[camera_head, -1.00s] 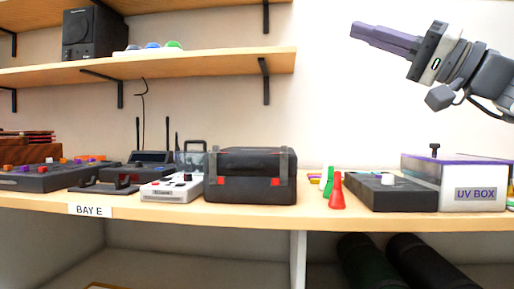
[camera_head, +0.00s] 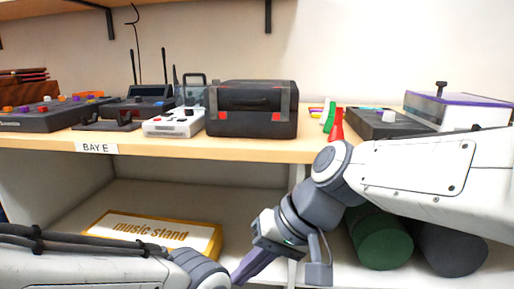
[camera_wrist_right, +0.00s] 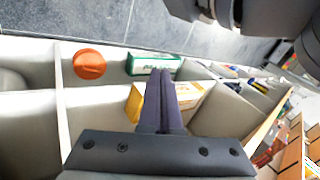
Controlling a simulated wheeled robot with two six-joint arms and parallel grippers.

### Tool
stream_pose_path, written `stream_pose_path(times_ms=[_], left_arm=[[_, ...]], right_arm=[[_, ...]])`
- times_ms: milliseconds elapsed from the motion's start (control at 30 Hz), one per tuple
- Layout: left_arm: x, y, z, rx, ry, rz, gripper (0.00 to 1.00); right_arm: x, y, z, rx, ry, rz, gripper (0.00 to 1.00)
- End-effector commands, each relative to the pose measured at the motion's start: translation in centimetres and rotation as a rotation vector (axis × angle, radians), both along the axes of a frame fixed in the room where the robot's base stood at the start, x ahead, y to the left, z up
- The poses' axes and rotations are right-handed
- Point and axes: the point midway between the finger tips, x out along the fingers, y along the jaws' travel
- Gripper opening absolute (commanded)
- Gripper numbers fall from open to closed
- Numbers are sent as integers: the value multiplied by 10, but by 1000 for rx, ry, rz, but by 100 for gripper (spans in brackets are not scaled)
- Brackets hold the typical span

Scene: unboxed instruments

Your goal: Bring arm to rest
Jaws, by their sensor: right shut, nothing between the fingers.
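My right arm comes in from the right in the head view and angles down in front of the shelf. Its gripper (camera_head: 252,266) points down and left below the shelf board, with its purple fingers together and empty. In the right wrist view the fingers (camera_wrist_right: 165,103) are shut with nothing between them. My left arm lies along the bottom left of the head view, and its gripper is out of view. The right fingertips are close to the end of the visible left arm in the picture; I cannot tell the gap in depth.
The shelf board (camera_head: 200,150) holds a black case (camera_head: 252,108), a white device (camera_head: 174,122) and other instruments. Below it are a yellow music stand box (camera_head: 155,232) and a green roll (camera_head: 380,240). The wrist view also shows an orange round thing (camera_wrist_right: 89,64) and a green box (camera_wrist_right: 153,63).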

Motion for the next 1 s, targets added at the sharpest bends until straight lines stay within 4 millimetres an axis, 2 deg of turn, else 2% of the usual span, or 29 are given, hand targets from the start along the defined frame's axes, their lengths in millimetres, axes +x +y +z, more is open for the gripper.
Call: stream_pose_path(times_ms=[33, 200, 400, 467, 767, 1000], left_arm=[[0, 0, 4, 0, 0, 0, 0], [0, 0, 10, 0, 0, 0, 0], [0, 0, 16, 0, 0, 0, 0], [0, 0, 36, 1, 1, 0, 0], [0, 0, 100, 0, 0, 0, 0], [0, 0, 181, 0, 0, 0, 0]], right_arm=[[-22, -3, -18, -78, 6, 65, 0], [-73, -30, -72, -319, -23, 263, 0], [-111, -69, -111, -532, -108, 500, 0], [-108, -68, -90, -527, -108, 484, 0], [-107, -68, -25, -524, -105, 480, 0], [-107, -68, 56, -523, -105, 479, 0]])
